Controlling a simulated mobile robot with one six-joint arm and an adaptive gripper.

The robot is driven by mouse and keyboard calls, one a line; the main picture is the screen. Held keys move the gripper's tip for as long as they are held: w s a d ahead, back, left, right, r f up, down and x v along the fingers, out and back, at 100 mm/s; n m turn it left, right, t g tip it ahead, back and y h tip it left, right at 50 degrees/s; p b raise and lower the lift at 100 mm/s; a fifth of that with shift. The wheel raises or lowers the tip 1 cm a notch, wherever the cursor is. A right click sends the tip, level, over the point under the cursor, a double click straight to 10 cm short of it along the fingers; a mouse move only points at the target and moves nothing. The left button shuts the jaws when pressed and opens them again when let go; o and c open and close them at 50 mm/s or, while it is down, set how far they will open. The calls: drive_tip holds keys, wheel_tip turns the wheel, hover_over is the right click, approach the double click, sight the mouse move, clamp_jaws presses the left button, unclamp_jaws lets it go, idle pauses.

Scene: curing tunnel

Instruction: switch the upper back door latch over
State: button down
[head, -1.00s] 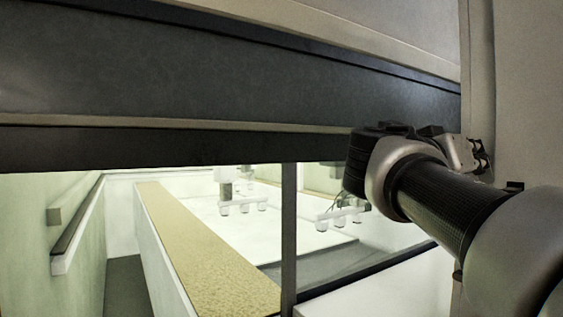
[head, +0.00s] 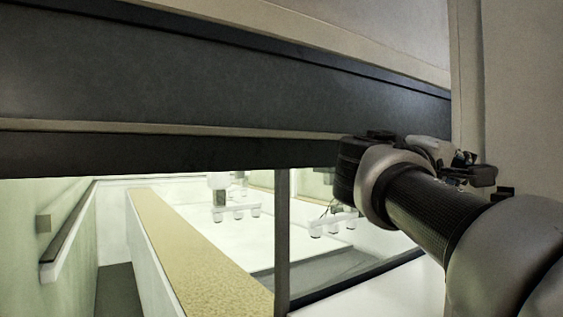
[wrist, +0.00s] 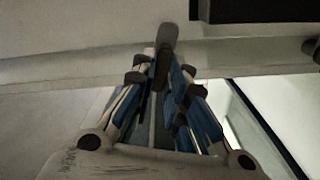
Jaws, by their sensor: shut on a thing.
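The latch shows in the wrist view as a dark, rounded lever (wrist: 166,42) standing up in front of a pale frame. My gripper (wrist: 162,72) has its fingertips closed around the lower part of this lever, one finger on each side. In the head view my gripper (head: 478,172) is at the right, against the pale post beside the dark door panel. The lever cannot be made out there, as my gripper and wrist cover that spot.
A wide dark panel (head: 220,85) crosses the head view above a lit tunnel opening. Inside are a long tan-topped wall (head: 190,240) and hanging white fixtures (head: 236,212). A pale post (head: 466,60) stands at the right. A dark knob (wrist: 315,50) shows at the wrist view's right edge.

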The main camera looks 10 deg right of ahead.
drive_tip(key=shift+f+n+p, duration=0.1)
drive_tip(key=shift+n+p, duration=0.3)
drive_tip(key=shift+n, duration=1.5)
drive_tip(key=c, duration=1.6)
unclamp_jaws()
drive_tip(key=v, duration=1.2)
